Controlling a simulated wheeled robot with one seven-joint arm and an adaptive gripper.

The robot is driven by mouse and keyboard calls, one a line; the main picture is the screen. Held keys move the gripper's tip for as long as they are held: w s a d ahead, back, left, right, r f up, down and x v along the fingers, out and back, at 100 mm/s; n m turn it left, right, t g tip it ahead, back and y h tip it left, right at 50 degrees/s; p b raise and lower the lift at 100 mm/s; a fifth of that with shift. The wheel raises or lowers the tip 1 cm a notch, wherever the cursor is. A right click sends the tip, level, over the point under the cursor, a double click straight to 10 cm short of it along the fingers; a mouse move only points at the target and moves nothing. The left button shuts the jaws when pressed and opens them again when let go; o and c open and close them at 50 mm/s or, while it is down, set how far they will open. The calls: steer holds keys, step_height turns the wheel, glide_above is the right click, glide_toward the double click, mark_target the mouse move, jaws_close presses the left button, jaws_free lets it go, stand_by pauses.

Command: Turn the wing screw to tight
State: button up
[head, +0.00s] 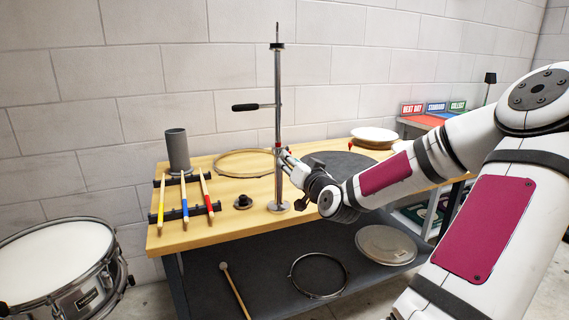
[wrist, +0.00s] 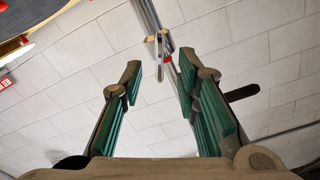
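The metal drum stand (head: 278,110) stands upright on the wooden bench, with a rod and black handle (head: 246,107) sticking out to the left. My gripper (head: 284,157) is at the pole, below that side rod. In the wrist view my gripper (wrist: 158,75) is open, its two green-padded fingers apart. A small silver part with a red mark, likely the wing screw (wrist: 160,45), shows just beyond the fingertips. I cannot tell its angle or whether a finger touches it. The stand (wrist: 146,12) runs past behind the right finger. In the head view my gripper mostly hides the screw.
The bench (head: 215,230) holds a grey cup (head: 177,150), coloured sticks on a black rack (head: 186,213), a wooden hoop (head: 230,172), a small black knob (head: 243,202) and a dark round pad (head: 340,162). A snare drum (head: 62,265) stands at the left.

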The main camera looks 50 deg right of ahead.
steer(key=shift+b+x, duration=0.4)
steer(key=shift+x, duration=1.8)
jaws_close()
